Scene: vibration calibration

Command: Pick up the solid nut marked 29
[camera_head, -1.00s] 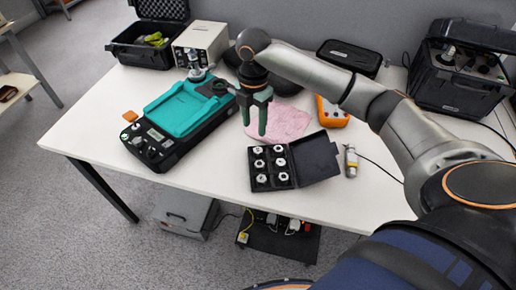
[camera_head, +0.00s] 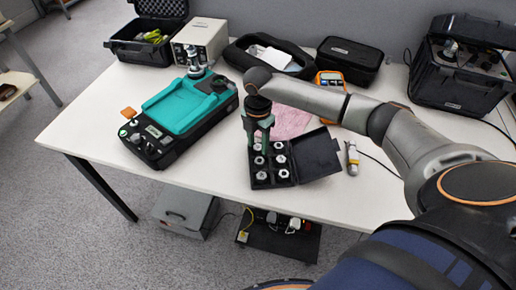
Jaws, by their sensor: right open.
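Several metallic nuts (camera_head: 261,176) sit in two columns in a small black case (camera_head: 295,181) on the white table. Their markings are too small to read, so I cannot tell which one is marked 29. The case's lid (camera_head: 317,155) lies open to the right. My right gripper (camera_head: 257,143) has green fingers and points down, over the back of the case. Its jaws are open with nothing seen between them. The fingers partly cover the back nuts. I cannot tell how high the fingertips are above the nuts. My left gripper is not in view.
A teal-topped device (camera_head: 182,105) stands left of the case. A pink cloth (camera_head: 291,121) and an orange meter (camera_head: 330,82) lie behind it. A small metal cylinder (camera_head: 352,158) with a cable lies to the right. The table's front is clear.

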